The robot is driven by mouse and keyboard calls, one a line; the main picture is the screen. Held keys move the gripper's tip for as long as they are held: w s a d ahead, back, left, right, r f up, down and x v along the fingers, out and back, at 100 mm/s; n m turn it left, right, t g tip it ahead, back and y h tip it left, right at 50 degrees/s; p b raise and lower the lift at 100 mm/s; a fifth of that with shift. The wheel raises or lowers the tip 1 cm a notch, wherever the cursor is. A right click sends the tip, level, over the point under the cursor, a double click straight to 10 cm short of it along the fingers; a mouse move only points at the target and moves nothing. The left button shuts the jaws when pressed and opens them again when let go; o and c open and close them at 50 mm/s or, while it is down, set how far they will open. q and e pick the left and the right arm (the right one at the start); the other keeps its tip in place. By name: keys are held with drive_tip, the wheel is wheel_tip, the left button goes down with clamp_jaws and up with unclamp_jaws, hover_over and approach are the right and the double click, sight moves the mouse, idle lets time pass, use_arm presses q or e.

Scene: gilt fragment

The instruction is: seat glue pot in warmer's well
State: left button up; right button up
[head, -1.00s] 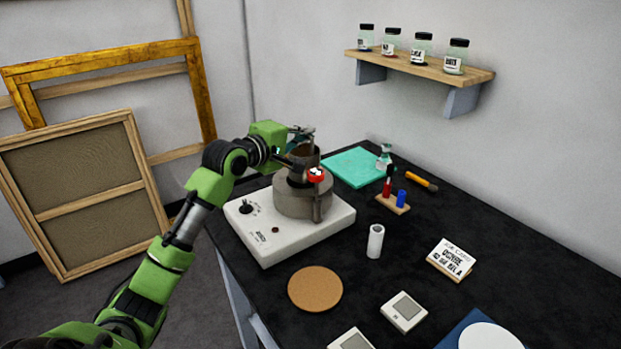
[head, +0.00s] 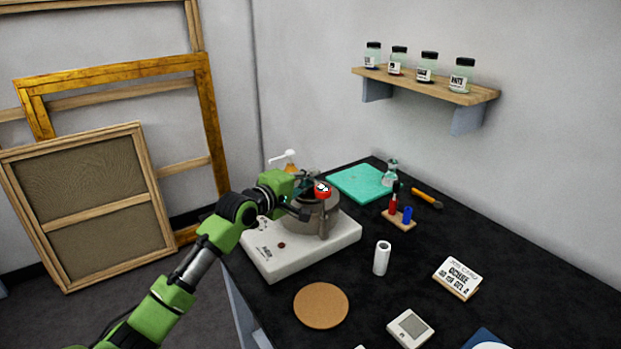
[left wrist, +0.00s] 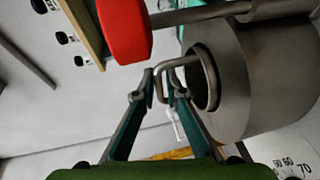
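The warmer (head: 300,247) is a white box with a grey cylindrical well housing (head: 300,222) on top, at the left end of the black bench. In the left wrist view, the glue pot (left wrist: 211,80) shows as a dark grey ring inside the round well opening. Its bent wire handle (left wrist: 180,61) sticks out towards my left gripper (left wrist: 161,74). The two teal fingers are nearly together, one on each side of the handle. In the head view, my green wrist and a red knob (head: 322,190) hide most of the pot. My right gripper is not in view.
The red knob sits on a rod beside the well. A spray bottle (head: 286,161) stands behind the warmer. A white cylinder (head: 382,258), cork disc (head: 321,305) and small wooden rack (head: 399,219) stand nearby. A teal mat (head: 358,183) lies beyond. Bench between them is clear.

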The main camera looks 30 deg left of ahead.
use_arm(q)
drive_tip(key=shift+o, duration=0.2)
drive_tip(key=shift+r, duration=0.25)
drive_tip(key=shift+s+f, duration=0.1)
drive_tip(key=shift+s, duration=0.3)
drive_tip(key=s+r+b, duration=0.1)
drive_tip(key=s+r, duration=0.1)
drive_tip(key=s, duration=0.9)
drive_tip(key=shift+a, duration=0.3)
